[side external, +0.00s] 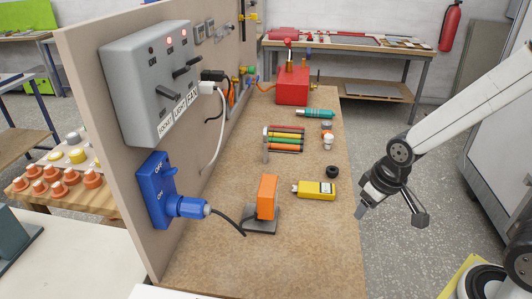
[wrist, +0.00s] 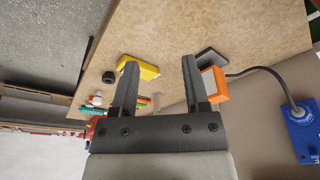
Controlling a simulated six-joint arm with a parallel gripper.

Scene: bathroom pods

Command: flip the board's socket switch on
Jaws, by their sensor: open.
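The board (side external: 90,110) stands upright along the left of the wooden bench. A grey switch box (side external: 135,85) on it has levers, indicator lamps and a label strip reading SOCKET, LIGHT, FAN. The lever above the SOCKET label (side external: 140,90) is a dark handle; its exact position is hard to tell. A blue socket unit (side external: 152,200) below, marked OFF and ON, has a blue plug (side external: 190,208) in it; it also shows in the wrist view (wrist: 298,130). My gripper (side external: 390,218) is open and empty, right of the bench and away from the board; its fingers show in the wrist view (wrist: 158,75).
On the bench are an orange device on a dark base (side external: 267,198), a yellow meter (side external: 315,190), a black ring (side external: 332,171), several coloured rods (side external: 284,138), a teal tool (side external: 314,113) and a red box (side external: 293,84). The front of the bench is clear.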

